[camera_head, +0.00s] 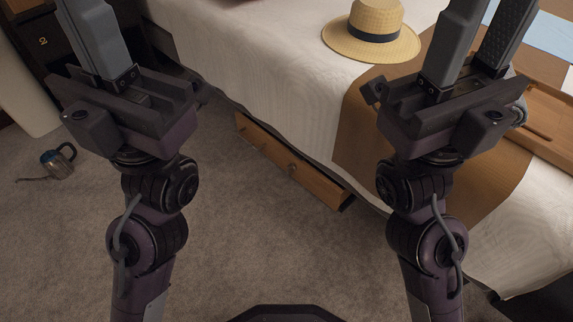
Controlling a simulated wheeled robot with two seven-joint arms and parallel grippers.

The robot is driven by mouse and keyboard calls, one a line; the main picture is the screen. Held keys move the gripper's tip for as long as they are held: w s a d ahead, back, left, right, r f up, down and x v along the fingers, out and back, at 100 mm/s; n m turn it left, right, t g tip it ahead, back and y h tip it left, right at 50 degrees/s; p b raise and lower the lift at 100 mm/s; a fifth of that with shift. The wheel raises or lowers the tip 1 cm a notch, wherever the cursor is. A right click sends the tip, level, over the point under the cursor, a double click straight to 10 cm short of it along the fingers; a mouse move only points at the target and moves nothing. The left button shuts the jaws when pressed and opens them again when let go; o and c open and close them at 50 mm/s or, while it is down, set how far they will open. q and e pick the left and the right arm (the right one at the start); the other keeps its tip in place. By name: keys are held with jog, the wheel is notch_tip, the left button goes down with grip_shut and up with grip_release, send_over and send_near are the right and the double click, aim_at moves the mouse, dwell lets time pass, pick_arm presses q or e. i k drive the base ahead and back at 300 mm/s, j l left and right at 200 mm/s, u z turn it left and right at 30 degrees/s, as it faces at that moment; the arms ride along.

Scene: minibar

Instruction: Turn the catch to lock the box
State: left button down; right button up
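My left gripper (92,32) points up and away at the upper left. Its fingers appear to be together, with nothing seen between them. My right gripper (482,28) points up and away at the upper right. Its fingers are apart, and nothing shows between them. A wooden piece with raised edges (548,112) lies on the bed behind and to the right of the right gripper. It may be part of the box, but the gripper and the picture edge hide much of it. I cannot make out a catch. Fingertips of both grippers are cut off at the top.
A straw hat (374,30) with a dark band lies on the white bed (270,60). A brown runner (375,120) crosses the bed. A low wooden panel with a knob (290,165) shows under the bed.

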aim_at(291, 167)
jog(key=i+j+z, duration=0.35)
jog(key=j, duration=0.8)
jog(key=i+j+z, duration=0.2)
jog(key=j+z, duration=0.15)
jog(key=j, duration=0.9)
jog(key=j+z, duration=0.35)
jog(key=j, duration=0.9)
